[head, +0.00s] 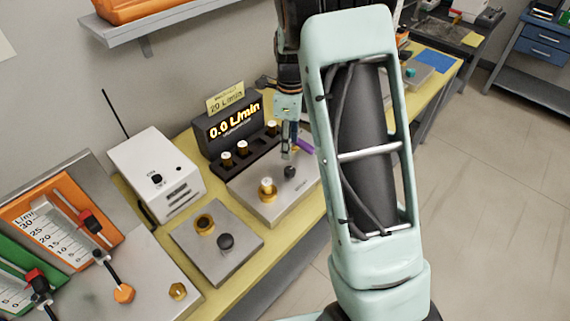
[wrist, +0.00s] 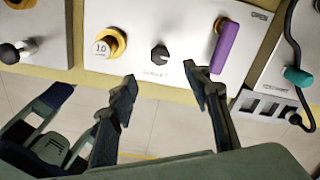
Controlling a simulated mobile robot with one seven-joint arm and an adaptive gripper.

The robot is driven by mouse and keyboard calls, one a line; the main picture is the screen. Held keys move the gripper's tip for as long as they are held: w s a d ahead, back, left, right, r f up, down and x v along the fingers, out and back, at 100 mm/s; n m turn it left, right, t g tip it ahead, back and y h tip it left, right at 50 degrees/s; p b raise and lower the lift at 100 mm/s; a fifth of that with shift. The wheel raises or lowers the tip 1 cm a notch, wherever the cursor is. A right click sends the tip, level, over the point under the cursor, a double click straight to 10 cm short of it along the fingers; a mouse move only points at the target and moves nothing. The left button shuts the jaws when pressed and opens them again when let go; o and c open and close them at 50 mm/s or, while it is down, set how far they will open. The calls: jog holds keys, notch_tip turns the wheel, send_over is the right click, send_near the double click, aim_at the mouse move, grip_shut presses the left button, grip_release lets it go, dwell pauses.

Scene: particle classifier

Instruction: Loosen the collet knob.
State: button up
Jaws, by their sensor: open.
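The collet knob (wrist: 160,55) is a small black knob on a pale metal plate in the wrist view, with a small, hard-to-read label beside it. In the head view it appears as a dark round knob (head: 290,172) on the plate in front of the display. My gripper (wrist: 164,82) is open and empty. In the wrist view its two fingertips lie on either side below the knob, with a gap to it in the picture. In the head view my gripper (head: 290,153) hangs just above and behind the knob. The exact height between them cannot be told.
A purple lever (wrist: 226,47) stands right of the knob, and a brass ring with a white "1.0" cap (wrist: 104,43) left. A display (head: 235,125) reads 0.0 L/min under a yellow 20 L/min note. A white box (head: 160,172) and a second knob plate (head: 190,237) stand nearby.

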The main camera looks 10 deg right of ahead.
aim_at(290, 169)
notch_tip(290, 169, down, 11)
jog(key=shift+r+p, duration=0.2)
jog(key=shift+p, duration=0.3)
jog(key=shift+c, duration=0.7)
jog(key=c, duration=1)
